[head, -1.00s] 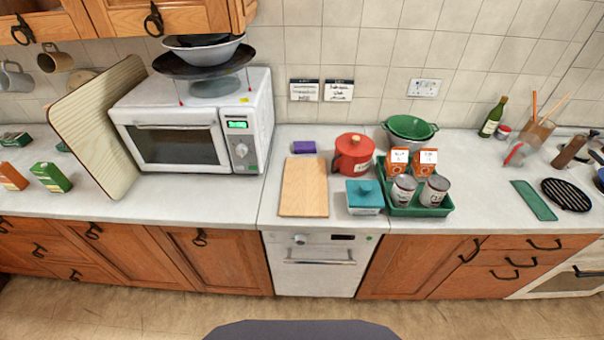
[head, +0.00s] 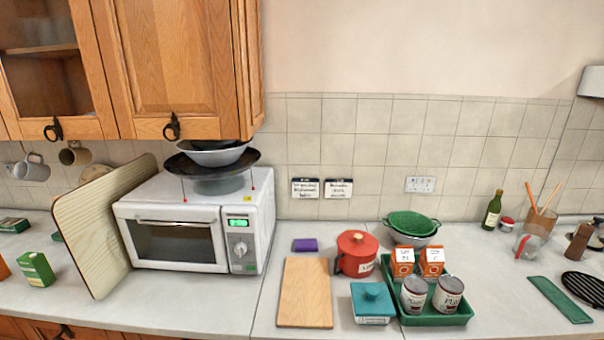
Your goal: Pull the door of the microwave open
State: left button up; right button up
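The white microwave (head: 196,222) stands on the left part of the counter in the head view. Its dark-windowed door (head: 172,241) is shut, with a horizontal handle bar (head: 174,223) along the door's top. A panel with a green display and a round knob (head: 240,248) is at the right of the door. Neither of my grippers is in view.
A cutting board (head: 100,225) leans against the microwave's left side. A dark pan and bowls (head: 213,160) sit on top, under the wall cupboard (head: 170,65). A flat wooden board (head: 305,291), a red pot (head: 356,254) and a green tray (head: 437,320) are to the right.

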aim_at(179, 247)
jog(key=i+u, duration=0.15)
jog(key=u, duration=0.2)
jog(key=i+l+u, duration=0.1)
jog(key=u, duration=0.3)
